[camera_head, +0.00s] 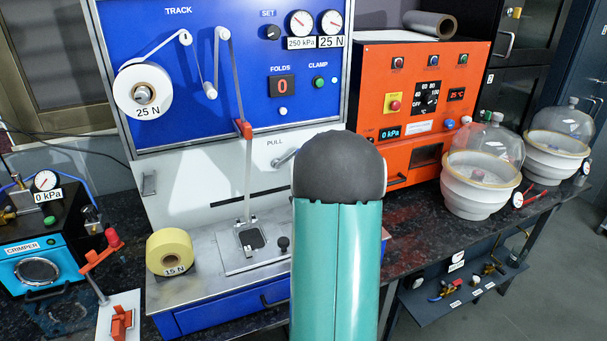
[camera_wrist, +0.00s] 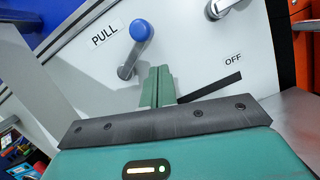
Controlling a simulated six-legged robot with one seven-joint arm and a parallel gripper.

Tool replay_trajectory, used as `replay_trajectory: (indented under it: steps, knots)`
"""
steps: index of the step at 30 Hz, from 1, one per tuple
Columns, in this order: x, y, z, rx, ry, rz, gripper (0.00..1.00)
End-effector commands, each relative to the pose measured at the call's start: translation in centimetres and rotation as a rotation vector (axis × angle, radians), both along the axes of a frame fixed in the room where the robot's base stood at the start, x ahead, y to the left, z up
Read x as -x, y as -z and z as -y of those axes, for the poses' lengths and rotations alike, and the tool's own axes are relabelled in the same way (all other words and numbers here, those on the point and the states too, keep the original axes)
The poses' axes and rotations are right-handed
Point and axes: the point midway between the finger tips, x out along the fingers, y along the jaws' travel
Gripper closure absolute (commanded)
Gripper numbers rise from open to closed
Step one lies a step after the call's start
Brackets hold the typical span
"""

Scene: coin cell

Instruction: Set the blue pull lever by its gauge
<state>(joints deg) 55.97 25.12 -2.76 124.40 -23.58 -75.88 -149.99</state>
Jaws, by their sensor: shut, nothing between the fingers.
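The pull lever shows in the wrist view as a round blue knob (camera_wrist: 141,30) on a grey metal arm, beside the PULL label (camera_wrist: 104,36) on a white panel. In the head view its grey arm (camera_head: 285,158) shows below the blue board, and my arm hides the knob. My gripper (camera_wrist: 160,72) has its green fingers together and empty, just right of and below the lever arm in the wrist view. I cannot tell whether they touch it. My gripper is hidden in the head view. A dial gauge (camera_head: 332,22) labelled 25 N sits at the board's upper right.
Another dial (camera_head: 301,23) reads 250 kPa. A slot labelled OFF (camera_wrist: 233,60) lies right of my fingers. A vertical strip (camera_head: 248,180) runs down the panel left of PULL. An orange machine (camera_head: 440,70) stands right. A yellow roll (camera_head: 170,252) sits front left.

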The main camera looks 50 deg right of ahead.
Motion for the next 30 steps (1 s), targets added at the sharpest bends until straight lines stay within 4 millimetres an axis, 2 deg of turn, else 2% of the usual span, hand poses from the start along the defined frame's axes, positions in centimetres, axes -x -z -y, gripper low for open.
replay_trajectory:
  steps: [4,15,21,26,30]
  knots:
    - [-0.5,1.5,0.6,-0.001,-0.002,-0.002,1.00]
    - [5.5,3.1,-2.9,-0.002,0.000,-0.001,1.00]
    - [7.4,3.5,-4.1,0.000,-0.001,0.001,1.00]
    - [7.0,2.4,-4.3,-0.076,-0.009,0.037,1.00]
    - [5.6,-0.3,-4.6,-0.304,-0.022,0.148,1.00]
